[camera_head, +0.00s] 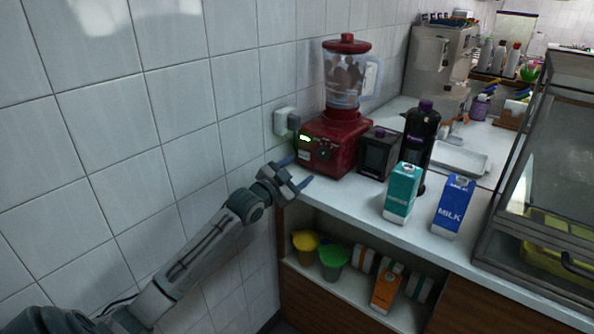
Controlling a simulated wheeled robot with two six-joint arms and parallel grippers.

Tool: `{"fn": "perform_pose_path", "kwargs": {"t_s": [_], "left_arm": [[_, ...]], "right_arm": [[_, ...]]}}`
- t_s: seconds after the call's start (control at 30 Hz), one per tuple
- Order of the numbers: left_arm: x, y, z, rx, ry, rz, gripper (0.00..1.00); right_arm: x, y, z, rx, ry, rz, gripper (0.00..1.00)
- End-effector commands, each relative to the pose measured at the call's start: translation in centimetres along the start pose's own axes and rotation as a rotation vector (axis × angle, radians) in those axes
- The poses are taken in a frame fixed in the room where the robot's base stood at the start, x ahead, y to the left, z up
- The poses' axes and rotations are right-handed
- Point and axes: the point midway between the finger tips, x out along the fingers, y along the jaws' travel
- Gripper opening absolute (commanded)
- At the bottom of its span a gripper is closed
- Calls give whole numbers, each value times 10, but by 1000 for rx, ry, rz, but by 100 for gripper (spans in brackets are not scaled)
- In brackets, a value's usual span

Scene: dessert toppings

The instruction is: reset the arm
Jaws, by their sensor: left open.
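My left arm reaches up from the lower left along the tiled wall. Its gripper (296,175) is open and empty at the counter's left end, just in front of the red blender (334,148). The fingers point toward the blender base, which has a lit green display. I cannot tell whether a fingertip touches it. The blender's clear jug (344,85) holds brown pieces under a red lid. My right gripper is not in view.
On the white counter (345,198) stand a dark box (377,153), a black bottle (420,135), a teal carton (402,194) and a blue milk carton (453,207). A glass case (545,150) stands at right. The shelf below holds yellow and green cups (333,262) and several cartons (387,287).

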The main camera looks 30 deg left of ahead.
Motion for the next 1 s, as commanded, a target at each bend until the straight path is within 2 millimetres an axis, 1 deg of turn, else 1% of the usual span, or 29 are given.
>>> {"fn": "perform_pose_path", "kwargs": {"t_s": [0.53,0.57,0.63,0.67,0.77,0.8,0.87,0.9,0.97,1.0], "left_arm": [[0,0,0,0,-1,0,59],[0,0,1,-1,-2,0,59],[0,4,10,-9,-18,3,59],[0,7,16,-15,-31,5,59],[-3,25,56,-50,-105,15,59],[-5,36,77,-69,-147,21,59],[-12,54,113,-98,-216,31,59],[-18,68,138,-119,-266,39,59],[-30,90,175,-148,-339,51,59],[-40,106,198,-165,-387,58,59]], "right_arm": [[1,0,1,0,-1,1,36],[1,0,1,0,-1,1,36],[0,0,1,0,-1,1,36],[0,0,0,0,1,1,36],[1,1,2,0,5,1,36],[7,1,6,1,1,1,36],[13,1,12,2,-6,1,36],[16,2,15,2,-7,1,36],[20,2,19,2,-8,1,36],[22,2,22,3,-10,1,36]]}}
